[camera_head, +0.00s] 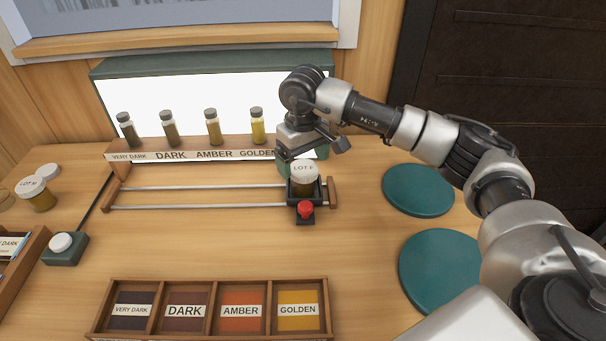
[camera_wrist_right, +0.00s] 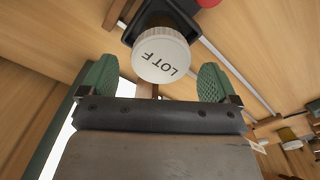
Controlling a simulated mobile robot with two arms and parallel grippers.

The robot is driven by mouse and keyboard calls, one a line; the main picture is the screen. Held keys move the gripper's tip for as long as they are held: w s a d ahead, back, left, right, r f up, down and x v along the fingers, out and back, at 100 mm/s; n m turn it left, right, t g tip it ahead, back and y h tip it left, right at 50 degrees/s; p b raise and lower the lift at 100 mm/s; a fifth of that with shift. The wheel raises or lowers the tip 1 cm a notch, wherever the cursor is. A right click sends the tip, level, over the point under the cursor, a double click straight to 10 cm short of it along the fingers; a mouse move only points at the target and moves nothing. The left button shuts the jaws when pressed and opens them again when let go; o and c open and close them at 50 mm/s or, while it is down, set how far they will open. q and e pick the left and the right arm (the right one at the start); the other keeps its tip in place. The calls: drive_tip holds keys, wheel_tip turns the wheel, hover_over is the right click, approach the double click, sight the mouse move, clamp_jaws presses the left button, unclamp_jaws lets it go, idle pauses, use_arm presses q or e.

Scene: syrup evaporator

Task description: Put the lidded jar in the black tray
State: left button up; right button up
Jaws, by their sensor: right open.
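The lidded jar (camera_head: 304,177), with a white lid marked LOT F, sits upright in the small black tray (camera_head: 319,190) on the rails. Its lid also shows in the right wrist view (camera_wrist_right: 160,55), with the black tray (camera_wrist_right: 133,33) around the jar's lower part. My right gripper (camera_head: 303,160) is just behind the jar in the head view. Its green fingers (camera_wrist_right: 155,82) are spread apart with nothing between them; the lid lies just beyond the fingertips. My left gripper is not in view.
A red knob (camera_head: 305,209) fronts the tray. Sample vials (camera_head: 213,128) stand on the labelled rack before a lit panel. Another lidded jar (camera_head: 36,194) stands far left. A wooden sorting box (camera_head: 218,281) lies in front, teal discs (camera_head: 418,189) at right.

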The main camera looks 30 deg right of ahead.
sight(303, 167)
wheel_tip(303, 167, up, 7)
drive_tip(key=shift+r+b, duration=0.2)
drive_tip(key=shift+b, duration=0.3)
